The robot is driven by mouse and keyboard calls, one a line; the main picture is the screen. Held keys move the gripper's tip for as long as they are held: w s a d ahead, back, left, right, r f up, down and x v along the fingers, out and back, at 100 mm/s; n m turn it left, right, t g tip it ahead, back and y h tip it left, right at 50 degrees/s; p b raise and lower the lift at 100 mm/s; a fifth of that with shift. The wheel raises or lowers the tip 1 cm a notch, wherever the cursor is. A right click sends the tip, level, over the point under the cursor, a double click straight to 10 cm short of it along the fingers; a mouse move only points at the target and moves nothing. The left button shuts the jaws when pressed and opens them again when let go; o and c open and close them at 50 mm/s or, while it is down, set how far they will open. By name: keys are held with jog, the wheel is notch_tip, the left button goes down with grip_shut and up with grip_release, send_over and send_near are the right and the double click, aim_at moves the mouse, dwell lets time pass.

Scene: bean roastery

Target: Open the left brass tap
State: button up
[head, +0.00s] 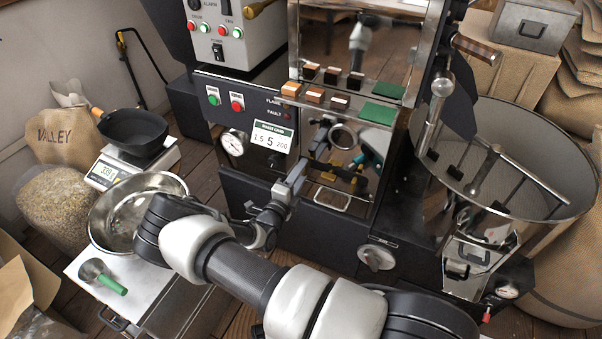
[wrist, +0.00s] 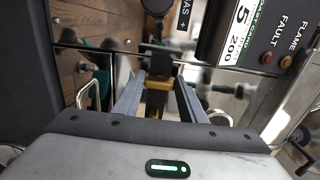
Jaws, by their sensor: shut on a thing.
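A brass-yellow part, apparently the left tap, shows in the wrist view (wrist: 157,101) between my fingers, beside a black piece at their tips. My gripper (wrist: 158,90) is shut on it. In the head view, my gripper (head: 318,165) reaches the shiny front of the roaster (head: 250,200), below and right of the small display (head: 271,138). There the tap is small and partly covered by my fingers, so its turn angle is unclear. I cannot clearly make out a second tap beside it.
A round steel drum (head: 575,190) stands right. Wooden blocks and green pads line a ledge above my gripper. A steel bowl (head: 107,240), a green-handled scoop (head: 106,281) and a scale (head: 105,174) with a black pan (head: 135,132) are left. The shiny panel gives confusing reflections.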

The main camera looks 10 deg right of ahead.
jog(key=shift+s+f, duration=0.1)
dwell(0.3)
jog(key=o, duration=1.1)
jog(key=shift+c, duration=0.2)
jog(key=p+v, duration=0.2)
jog(key=v, duration=1.5)
jog(key=shift+s+p, duration=0.15)
jog(key=shift+p, duration=0.15)
